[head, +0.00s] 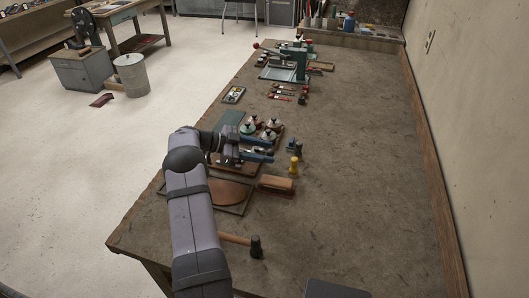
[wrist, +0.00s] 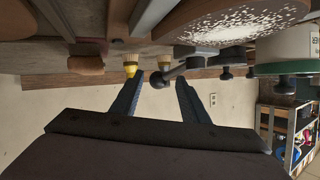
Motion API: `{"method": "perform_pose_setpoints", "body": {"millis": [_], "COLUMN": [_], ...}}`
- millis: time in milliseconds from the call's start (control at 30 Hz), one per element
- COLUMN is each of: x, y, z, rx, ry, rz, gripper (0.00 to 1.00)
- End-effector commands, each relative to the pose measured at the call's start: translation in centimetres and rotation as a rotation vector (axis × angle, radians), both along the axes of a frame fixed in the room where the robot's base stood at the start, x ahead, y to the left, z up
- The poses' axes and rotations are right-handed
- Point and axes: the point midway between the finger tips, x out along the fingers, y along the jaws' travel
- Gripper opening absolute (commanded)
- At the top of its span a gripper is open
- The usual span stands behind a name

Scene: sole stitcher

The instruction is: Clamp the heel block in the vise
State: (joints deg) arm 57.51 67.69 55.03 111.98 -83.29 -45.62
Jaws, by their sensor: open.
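My gripper (head: 265,154) is open over the left part of the bench, beside a tray of spools. In the wrist view, its two dark blue fingers (wrist: 160,78) stand apart, and a dark rounded tool end shows between their tips. A brown wooden block-like piece (head: 277,184) lies just in front of the gripper; it also shows in the wrist view (wrist: 86,65). I cannot tell whether it is the heel block or a brush. A green metal fixture (head: 298,59) with a red-knobbed lever stands at the far end; I cannot tell whether it is the vise.
A yellow-handled brush (head: 293,167) stands right of the gripper. A hammer (head: 255,246) lies near the front. Small red-handled tools (head: 281,92) lie farther back. The bench's right side (head: 365,170) is clear up to the wall.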

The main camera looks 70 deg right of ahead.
Motion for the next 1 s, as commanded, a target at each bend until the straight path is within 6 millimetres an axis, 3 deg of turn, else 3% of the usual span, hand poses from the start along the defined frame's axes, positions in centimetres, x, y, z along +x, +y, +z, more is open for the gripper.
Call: {"method": "perform_pose_setpoints", "body": {"millis": [500,1000], "x": [5.2,5.9], "y": [2.5,2.9], "z": [2.1,2.5], "rx": [0.002,0.005], "ry": [0.001,0.001], "rz": [0.002,0.000], "gripper": [0.41,0.41]}}
